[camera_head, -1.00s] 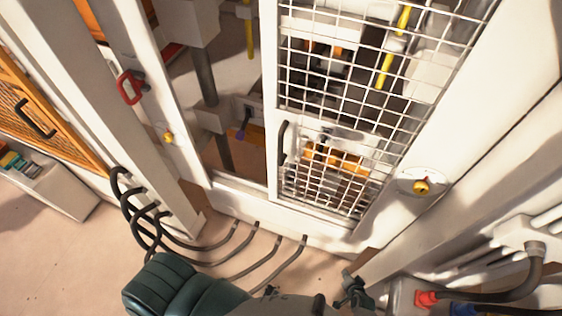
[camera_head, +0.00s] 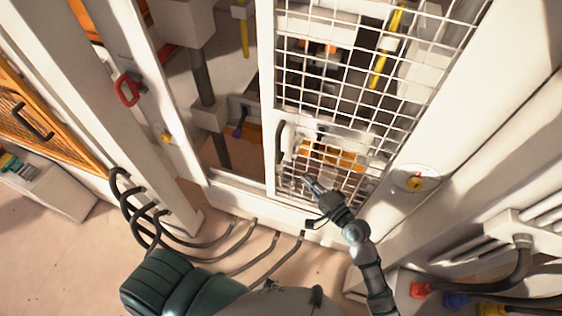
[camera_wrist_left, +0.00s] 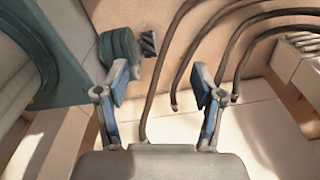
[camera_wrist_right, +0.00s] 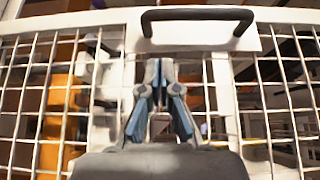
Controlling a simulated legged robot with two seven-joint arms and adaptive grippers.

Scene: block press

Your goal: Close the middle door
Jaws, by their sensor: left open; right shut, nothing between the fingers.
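The middle door is a white-framed wire mesh panel (camera_head: 350,75) in the head view. It stands over the right part of the machine's opening, and the part to its left is uncovered. Its black handle (camera_head: 280,143) is on the left frame bar. My right gripper (camera_head: 309,182) is shut and empty, in front of the mesh, below and right of the handle. In the right wrist view the handle (camera_wrist_right: 198,13) lies just beyond the shut fingers (camera_wrist_right: 163,68); contact with the door cannot be told. My left gripper (camera_wrist_left: 163,80) is open and empty above the floor.
An orange mesh door (camera_head: 38,110) with a black handle is at the left. A red handle (camera_head: 127,89) sits on the left post. Black cables (camera_head: 215,245) loop over the floor below the opening.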

